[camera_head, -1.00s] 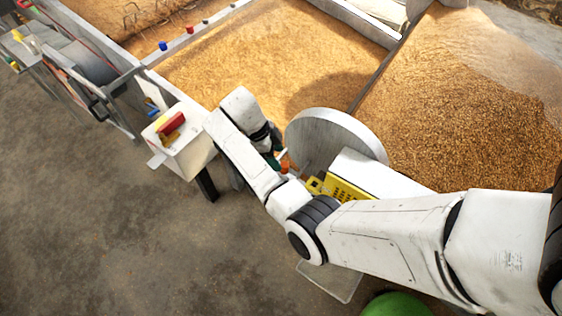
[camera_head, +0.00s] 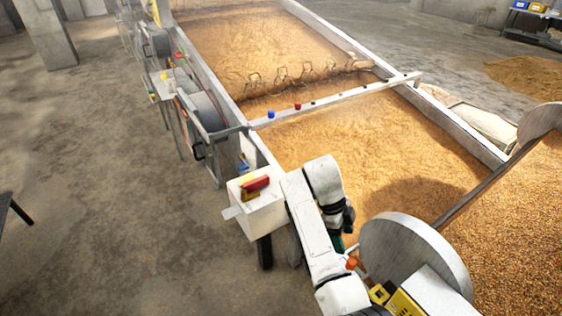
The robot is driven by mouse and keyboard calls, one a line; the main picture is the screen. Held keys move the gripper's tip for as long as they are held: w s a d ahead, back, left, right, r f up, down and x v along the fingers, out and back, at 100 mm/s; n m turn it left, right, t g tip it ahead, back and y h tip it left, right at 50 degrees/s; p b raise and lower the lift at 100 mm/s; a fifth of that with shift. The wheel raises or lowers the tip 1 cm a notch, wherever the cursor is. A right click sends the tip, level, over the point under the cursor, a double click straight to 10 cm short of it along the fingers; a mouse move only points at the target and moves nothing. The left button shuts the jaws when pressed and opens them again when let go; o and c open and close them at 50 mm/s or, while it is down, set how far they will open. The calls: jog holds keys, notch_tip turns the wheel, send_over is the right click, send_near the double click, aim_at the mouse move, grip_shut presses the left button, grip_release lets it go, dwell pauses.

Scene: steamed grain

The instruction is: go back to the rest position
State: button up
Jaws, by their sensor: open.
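My arm rises from the bottom edge of the head view, bends over near the white control box (camera_head: 262,212), and its wrist points downward. My gripper (camera_head: 341,238) is at the low end of that wrist, small and dark, just left of the grey round disc (camera_head: 415,250). It counts as open, though its fingers are hard to make out. I see nothing held in it. An orange knob-like part (camera_head: 352,263) shows close below it; whether they touch is unclear.
The control box carries a red and yellow switch (camera_head: 254,184). Grain (camera_head: 370,140) fills the long metal-walled bed (camera_head: 455,115) behind my arm. Yellow parts (camera_head: 403,304) sit below the disc. Bare concrete floor (camera_head: 110,180) lies open at the left.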

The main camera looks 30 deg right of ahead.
jog(key=s+a+r+n+t+y, duration=0.15)
jog(key=s+a+n+t, duration=0.45)
jog(key=n, duration=0.9)
jog(key=s+a+r+n+t+y, duration=0.1)
jog(key=s+a+r+n+t, duration=0.15)
jog(key=s+a+n, duration=0.8)
jog(key=s+d+f+n+g, duration=0.3)
jog(key=s+d+f, duration=0.2)
jog(key=s+f, duration=0.2)
jog(key=shift+s+d, duration=0.3)
jog(key=shift+d, duration=0.05)
jog(key=shift+n+g, duration=0.25)
